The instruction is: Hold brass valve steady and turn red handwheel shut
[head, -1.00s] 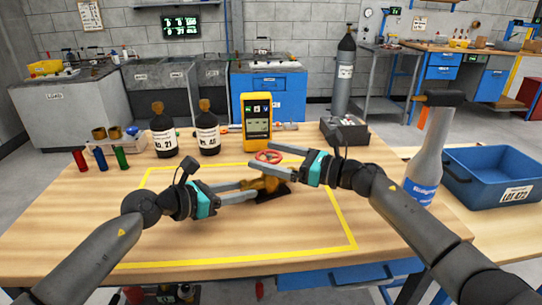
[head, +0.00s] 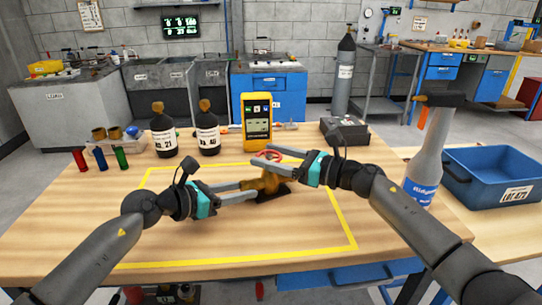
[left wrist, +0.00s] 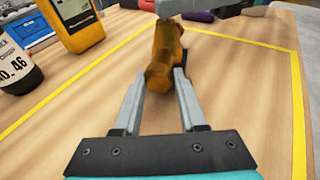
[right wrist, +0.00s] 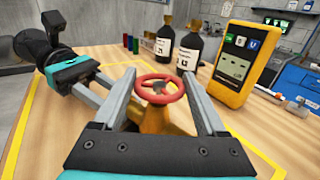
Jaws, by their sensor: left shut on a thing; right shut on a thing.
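The brass valve (head: 268,184) stands on a dark base inside the yellow outline on the table. My left gripper (head: 245,190) is shut on the valve's body from the left; the left wrist view shows the brass body (left wrist: 165,50) between its fingertips. The red handwheel (head: 270,155) sits on top of the valve. My right gripper (head: 262,155) is shut on the handwheel from the right. The right wrist view shows the red rim (right wrist: 158,93) between the two fingers. The fingers partly hide the valve and wheel in the head view.
A yellow meter (head: 257,122) and two dark bottles (head: 208,132) stand behind the valve. A grey box (head: 344,131) is at the back right. Red, blue and green tubes (head: 100,158) stand at the left. The front of the yellow outline is clear.

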